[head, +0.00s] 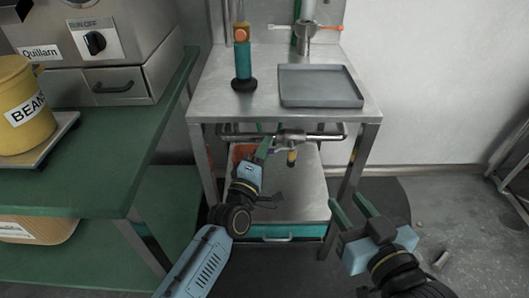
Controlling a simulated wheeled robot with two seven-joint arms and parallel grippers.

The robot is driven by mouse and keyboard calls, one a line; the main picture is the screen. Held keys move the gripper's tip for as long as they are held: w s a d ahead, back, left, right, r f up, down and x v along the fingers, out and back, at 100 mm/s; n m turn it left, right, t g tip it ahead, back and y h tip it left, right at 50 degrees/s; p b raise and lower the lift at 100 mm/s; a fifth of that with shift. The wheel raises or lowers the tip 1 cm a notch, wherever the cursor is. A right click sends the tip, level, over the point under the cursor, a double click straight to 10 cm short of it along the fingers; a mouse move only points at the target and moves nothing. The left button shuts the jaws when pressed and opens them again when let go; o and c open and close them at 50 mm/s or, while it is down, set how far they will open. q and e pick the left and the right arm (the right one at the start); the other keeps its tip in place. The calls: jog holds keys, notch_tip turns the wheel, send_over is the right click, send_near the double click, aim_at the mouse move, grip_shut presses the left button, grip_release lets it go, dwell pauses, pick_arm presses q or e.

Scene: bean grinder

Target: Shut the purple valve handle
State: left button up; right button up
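A small purple handle (278,150) shows under the metal table, beside a valve on the horizontal pipe (236,137). Most of it is hidden or too small to make out. My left gripper (265,147) reaches under the table's front edge, with its green fingers just left of the purple handle. I cannot tell whether they touch it or how far apart they are. My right gripper (353,208) is open and empty, its two green fingers apart, in front of the table's right leg.
The metal table (235,100) carries a grey tray (318,88) and a teal cylinder (242,62). An orange handle (326,27) sits on the upper pipe. A lower shelf (305,200) lies beneath. A green bench (110,135) with a yellow bean canister (22,100) stands left. Floor at right is mostly clear.

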pick_arm(q)
grip_shut()
dwell(0.5)
